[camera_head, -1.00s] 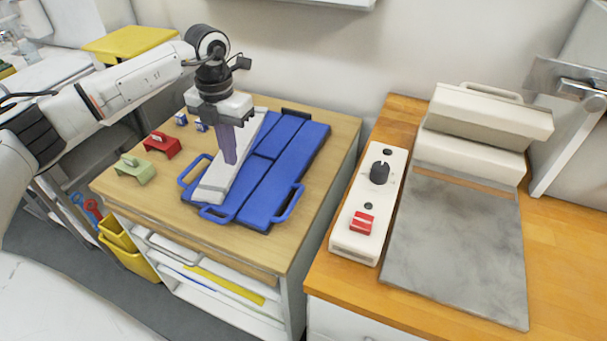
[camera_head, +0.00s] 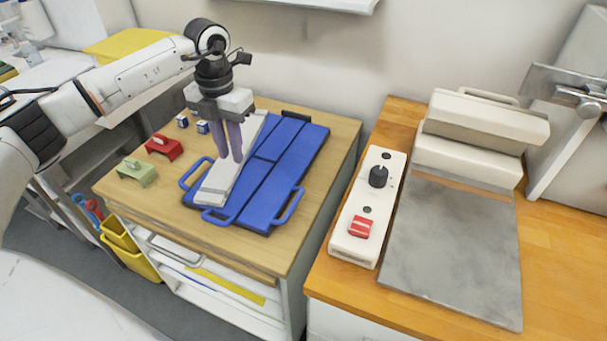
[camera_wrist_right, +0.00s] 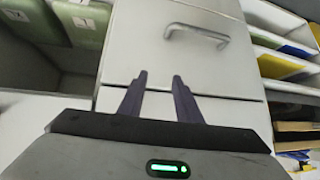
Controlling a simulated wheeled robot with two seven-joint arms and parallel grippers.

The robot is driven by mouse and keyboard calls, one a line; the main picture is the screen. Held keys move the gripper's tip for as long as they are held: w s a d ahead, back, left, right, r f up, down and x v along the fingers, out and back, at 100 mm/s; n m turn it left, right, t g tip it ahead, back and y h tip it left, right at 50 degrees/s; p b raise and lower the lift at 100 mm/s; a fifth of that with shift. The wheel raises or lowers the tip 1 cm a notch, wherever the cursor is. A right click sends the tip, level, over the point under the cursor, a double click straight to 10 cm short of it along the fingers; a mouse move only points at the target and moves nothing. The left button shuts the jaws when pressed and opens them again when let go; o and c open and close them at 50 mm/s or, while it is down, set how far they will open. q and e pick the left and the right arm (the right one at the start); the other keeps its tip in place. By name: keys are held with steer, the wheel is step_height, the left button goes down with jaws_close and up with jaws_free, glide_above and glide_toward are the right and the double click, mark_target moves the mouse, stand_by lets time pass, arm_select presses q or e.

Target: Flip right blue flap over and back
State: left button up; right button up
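The blue folding board (camera_head: 262,172) lies flat on the left wooden table. Its right blue flap (camera_head: 292,165) lies flat, with a loop handle (camera_head: 291,206) at its front right corner. A narrow white folded cloth (camera_head: 215,188) lies along the board's left side. My left gripper (camera_head: 230,160) points down over the white cloth, with a small gap between its purple fingers and nothing visible between them. I cannot tell whether the tips touch the cloth. My right gripper (camera_wrist_right: 159,76) is open and empty in the right wrist view, in front of a white drawer front.
A red block (camera_head: 164,147), a green block (camera_head: 137,172) and small blue-white boxes stand left of the board. To the right, across a gap, a second table holds a white control box (camera_head: 357,232) and a press with a grey plate (camera_head: 455,250).

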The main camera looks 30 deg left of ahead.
arm_select(q)
steer(key=shift+r, duration=2.95)
